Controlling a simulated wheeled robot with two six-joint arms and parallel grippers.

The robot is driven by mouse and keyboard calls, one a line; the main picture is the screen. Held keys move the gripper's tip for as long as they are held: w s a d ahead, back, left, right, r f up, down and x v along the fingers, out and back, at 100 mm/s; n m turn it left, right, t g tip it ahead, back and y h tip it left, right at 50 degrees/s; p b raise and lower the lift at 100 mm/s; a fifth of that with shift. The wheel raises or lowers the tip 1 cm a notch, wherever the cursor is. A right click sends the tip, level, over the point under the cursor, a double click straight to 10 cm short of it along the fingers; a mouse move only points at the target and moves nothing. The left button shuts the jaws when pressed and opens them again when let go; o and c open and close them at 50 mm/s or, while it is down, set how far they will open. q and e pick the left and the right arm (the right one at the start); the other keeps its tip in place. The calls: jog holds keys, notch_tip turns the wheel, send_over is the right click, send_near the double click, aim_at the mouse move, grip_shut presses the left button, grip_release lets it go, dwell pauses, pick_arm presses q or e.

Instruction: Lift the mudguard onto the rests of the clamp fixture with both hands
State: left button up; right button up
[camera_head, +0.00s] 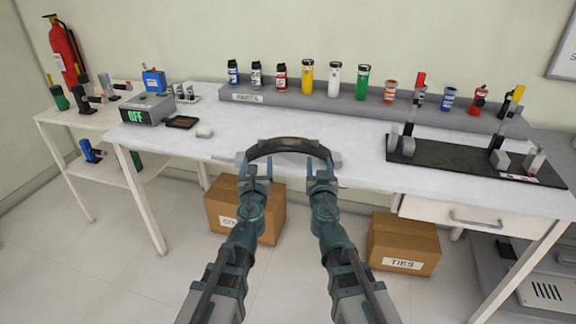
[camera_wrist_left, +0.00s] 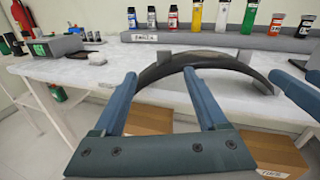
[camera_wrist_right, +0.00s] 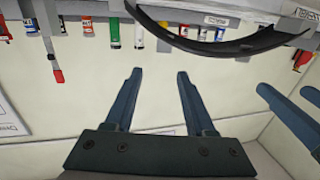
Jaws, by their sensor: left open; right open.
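The mudguard (camera_head: 289,146) is a dark curved band arching at the front edge of the table. Its left wrist view (camera_wrist_left: 215,58) shows pale blocks by it. My left gripper (camera_head: 258,170) is open and empty at the mudguard's left end; its fingers (camera_wrist_left: 158,88) reach toward the band. My right gripper (camera_head: 321,166) is open and empty near the right end. In the right wrist view its fingers (camera_wrist_right: 158,75) are apart from the mudguard (camera_wrist_right: 225,46). The clamp fixture (camera_head: 450,160), a black base with grey blocks and upright clamps, stands right on the table.
A grey rack (camera_head: 330,105) with several bottles and cups runs along the back. A box reading OFF (camera_head: 140,112) and a white lump (camera_head: 204,131) are at left. The tabletop (camera_head: 355,146) between mudguard and fixture is clear. Cardboard boxes (camera_head: 405,240) stand below.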

aim_at(262, 140)
pick_arm(q)
jog(key=shift+d+f+m, duration=0.1)
jog(key=shift+d+m, duration=0.15)
jog(key=shift+m, duration=0.25)
pick_arm(e)
jog(key=shift+a+f, duration=0.1)
jog(key=shift+a, duration=0.15)
pick_arm(q)
jog(key=shift+w, duration=0.15)
pick_arm(e)
jog(key=shift+w, duration=0.15)
pick_arm(q)
jog(key=w, duration=1.3)
jog(key=shift+w, duration=0.35)
pick_arm(e)
jog(key=w, duration=1.3)
jog(key=shift+w, duration=0.35)
pick_arm(q)
jog(key=c, duration=0.8)
pick_arm(e)
jog(key=c, duration=0.8)
pick_arm(q)
grip_shut()
pick_arm(e)
grip_shut()
